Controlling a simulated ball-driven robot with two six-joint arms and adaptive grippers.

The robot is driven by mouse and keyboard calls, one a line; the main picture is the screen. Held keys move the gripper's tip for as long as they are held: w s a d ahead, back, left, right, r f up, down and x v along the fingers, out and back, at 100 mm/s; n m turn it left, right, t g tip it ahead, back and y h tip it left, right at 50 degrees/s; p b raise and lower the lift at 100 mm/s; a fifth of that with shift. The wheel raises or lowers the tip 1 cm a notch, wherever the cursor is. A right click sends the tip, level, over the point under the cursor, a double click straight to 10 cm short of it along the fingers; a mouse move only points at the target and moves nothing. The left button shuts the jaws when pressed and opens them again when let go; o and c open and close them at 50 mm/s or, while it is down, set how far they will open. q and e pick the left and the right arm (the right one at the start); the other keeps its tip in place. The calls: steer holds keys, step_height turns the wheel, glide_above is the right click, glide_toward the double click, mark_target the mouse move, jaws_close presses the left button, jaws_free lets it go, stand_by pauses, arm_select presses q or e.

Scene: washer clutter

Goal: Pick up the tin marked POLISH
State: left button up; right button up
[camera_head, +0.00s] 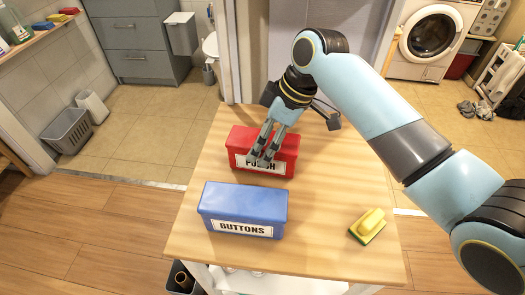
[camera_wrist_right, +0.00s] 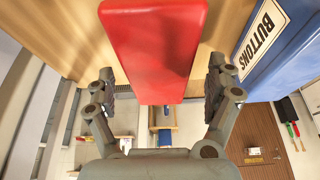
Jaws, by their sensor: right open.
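The red tin (camera_head: 285,146) stands on the wooden table, its white label partly covered by my fingers; the letters that show fit POLISH. My right gripper (camera_head: 259,161) reaches down over the front of the red tin. In the right wrist view, the right gripper (camera_wrist_right: 161,80) is open, with one finger on each side of the red tin (camera_wrist_right: 153,45) and gaps visible beside it. I cannot tell whether the fingers touch the tin. My left gripper is in neither view.
A blue tin marked BUTTONS (camera_head: 243,200) stands close in front of the red tin; it also shows in the right wrist view (camera_wrist_right: 288,52). A yellow and green sponge (camera_head: 368,226) lies at the table's front right. The table (camera_head: 320,200) is bare between them.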

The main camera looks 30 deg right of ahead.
steer(key=x, duration=0.5)
steer(key=shift+w+f, duration=0.1)
steer(key=shift+w, duration=0.05)
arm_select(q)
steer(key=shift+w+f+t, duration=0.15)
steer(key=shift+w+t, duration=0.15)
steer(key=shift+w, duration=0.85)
arm_select(e)
steer(key=shift+f, duration=0.1)
steer(key=c, duration=1.2)
